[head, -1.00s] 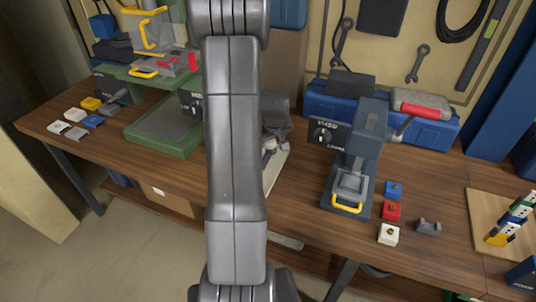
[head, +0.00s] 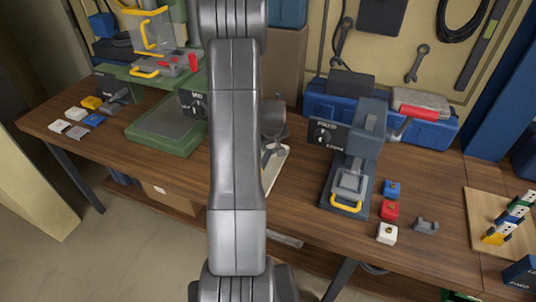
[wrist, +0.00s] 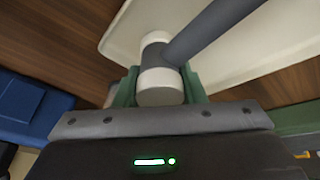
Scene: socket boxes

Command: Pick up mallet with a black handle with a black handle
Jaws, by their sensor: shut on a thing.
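A mallet (wrist: 160,95) with a white-ended head and a dark grey handle (wrist: 215,28) is in the wrist view. My gripper (wrist: 160,84) has its green fingers closed on either side of the mallet's head. The handle runs from the head to the upper right. The mallet is over a pale tray (wrist: 118,38); I cannot tell whether it touches it. In the head view my arm hides most of this spot, and only an edge of the tray (head: 273,172) shows.
A grey press (head: 350,160) stands right of my arm, with blue, red and white blocks (head: 389,209) beside it. A green machine (head: 165,130) stands to the left. A blue toolbox (head: 425,128) is behind. Bare wood lies between tray and press.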

